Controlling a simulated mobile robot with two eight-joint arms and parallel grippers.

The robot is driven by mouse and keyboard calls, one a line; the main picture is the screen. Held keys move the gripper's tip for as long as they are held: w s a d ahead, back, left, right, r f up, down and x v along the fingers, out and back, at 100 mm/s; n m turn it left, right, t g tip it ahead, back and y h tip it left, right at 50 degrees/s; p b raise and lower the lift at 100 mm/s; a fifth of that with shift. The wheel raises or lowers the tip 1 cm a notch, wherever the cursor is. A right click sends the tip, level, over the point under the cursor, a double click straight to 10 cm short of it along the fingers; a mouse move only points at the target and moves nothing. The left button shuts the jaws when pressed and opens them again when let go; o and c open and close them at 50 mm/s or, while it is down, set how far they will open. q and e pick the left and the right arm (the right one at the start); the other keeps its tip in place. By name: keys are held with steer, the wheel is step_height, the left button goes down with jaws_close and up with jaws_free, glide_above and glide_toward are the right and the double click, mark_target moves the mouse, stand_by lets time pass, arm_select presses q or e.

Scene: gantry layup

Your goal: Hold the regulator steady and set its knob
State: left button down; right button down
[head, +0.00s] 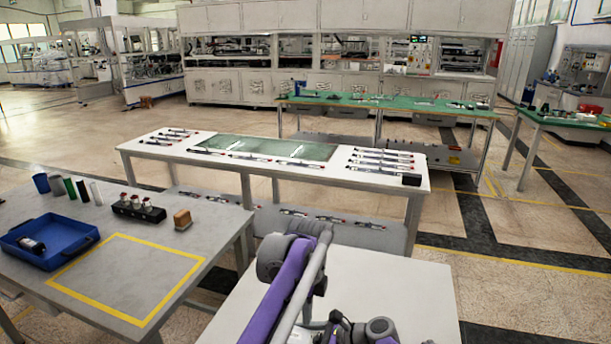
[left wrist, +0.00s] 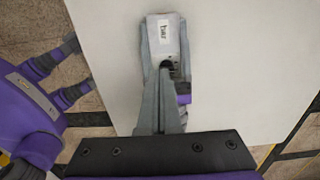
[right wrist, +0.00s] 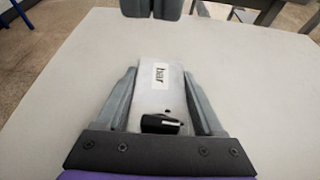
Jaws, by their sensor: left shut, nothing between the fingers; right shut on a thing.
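The regulator (right wrist: 150,95) is a pale grey block with a white label reading "bar" and a black knob (right wrist: 158,124) with a white mark toward the right. In the right wrist view my right gripper (right wrist: 163,82) has its fingers along both sides of the regulator, shut on it, over a white tabletop. The regulator also shows in the left wrist view (left wrist: 153,26), its knob partly hidden. My left gripper (left wrist: 166,68) is shut and empty, its tips overlapping the knob in that view. The right wrist view shows its fingers at the top edge (right wrist: 151,8), apart from the knob.
In the head view a white bench (head: 400,290) lies in front, partly hidden by my arm. At left, a grey table holds a blue tray (head: 75,233), a black block (head: 138,210) and a yellow-outlined square (head: 125,280). A long white table (head: 290,170) stands beyond.

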mark_target(311, 336)
arm_select(q)
steer(key=shift+s+f, duration=0.15)
steer(key=shift+f, duration=3.3)
arm_select(e)
steer(key=shift+f, duration=0.1)
arm_select(q)
steer(key=shift+d, duration=0.55)
steer(key=shift+w+d, duration=0.2)
steer(key=shift+w, duration=0.55)
steer(key=shift+w+a, duration=0.1)
steer(key=shift+a, duration=0.05)
steer(key=shift+w+a+r, duration=0.1)
steer(key=shift+w+a, duration=0.05)
step_height(311, 336, up, 6)
steer(key=shift+f, duration=0.1)
